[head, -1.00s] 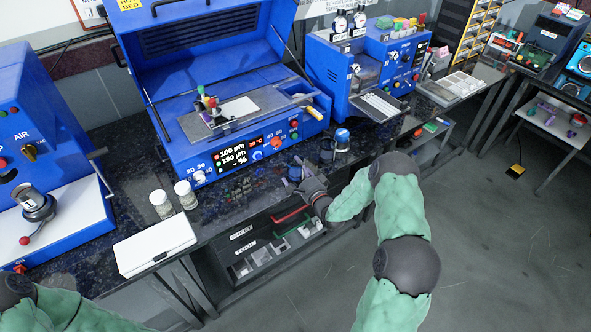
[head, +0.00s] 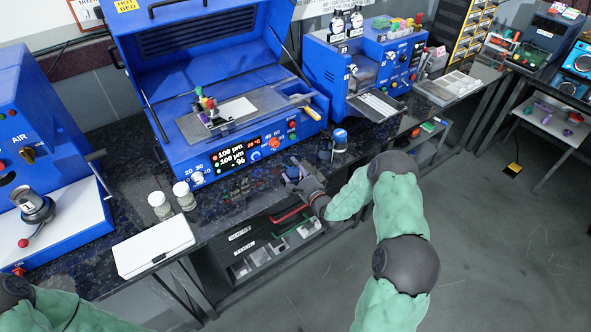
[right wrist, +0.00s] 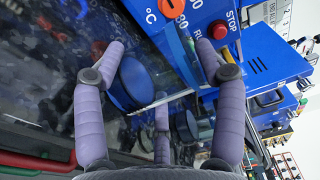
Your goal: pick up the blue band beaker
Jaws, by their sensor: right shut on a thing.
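My right gripper (head: 296,173) is low over the front edge of the dark bench, in front of the blue hot-bed machine. Its purple fingers are shut on a round blue thing, which I take to be the blue band beaker (right wrist: 130,83). In the right wrist view its blue round face shows between the spread fingers (right wrist: 160,75). In the head view the hand hides most of it, and I cannot tell whether it still touches the bench. My left gripper is out of view.
A small blue-topped container (head: 340,139) stands behind and right of my right gripper. The hot-bed machine (head: 225,150) is close behind. Two lidded jars (head: 185,196) and a white flat box (head: 153,245) are to the left.

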